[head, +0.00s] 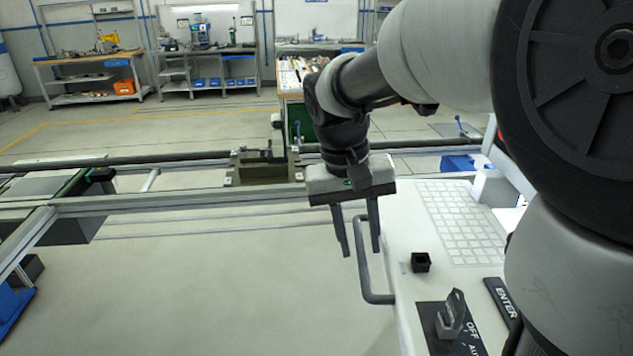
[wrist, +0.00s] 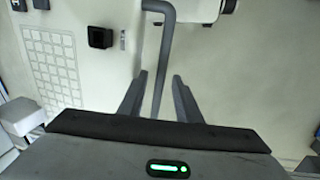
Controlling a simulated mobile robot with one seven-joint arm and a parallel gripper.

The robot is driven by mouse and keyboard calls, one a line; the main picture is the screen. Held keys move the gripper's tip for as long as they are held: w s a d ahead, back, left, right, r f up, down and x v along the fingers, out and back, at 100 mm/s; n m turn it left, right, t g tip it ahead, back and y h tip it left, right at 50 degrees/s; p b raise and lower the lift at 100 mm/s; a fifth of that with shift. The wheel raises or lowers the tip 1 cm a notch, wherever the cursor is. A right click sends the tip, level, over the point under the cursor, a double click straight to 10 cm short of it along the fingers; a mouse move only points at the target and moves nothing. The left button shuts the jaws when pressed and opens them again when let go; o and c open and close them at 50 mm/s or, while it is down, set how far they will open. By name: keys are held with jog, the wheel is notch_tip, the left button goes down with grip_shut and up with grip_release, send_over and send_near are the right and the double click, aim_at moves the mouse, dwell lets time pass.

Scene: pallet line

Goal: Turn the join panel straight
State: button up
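The join panel (head: 411,237) is a white control panel at the right of the head view, sitting at an angle to the rails. A grey bent bar handle (head: 364,278) runs along its left edge. My gripper (head: 361,252) points down over the handle with its fingers apart. In the wrist view the handle (wrist: 163,60) runs between the two open fingers (wrist: 156,85). I cannot tell how deep the bar lies between them, and neither finger clearly touches it. My arm hides the panel's right part.
The panel carries a key grid (head: 463,220), a small black block (head: 421,262), a rotary switch (head: 452,315) marked OFF and an ENTER plate (head: 502,300). Metal conveyor rails (head: 150,207) cross behind. The floor left of the handle is clear. Workbenches (head: 88,75) stand far back.

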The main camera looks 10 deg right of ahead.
jog(key=shift+f, duration=0.1)
grip_shut()
dwell(0.3)
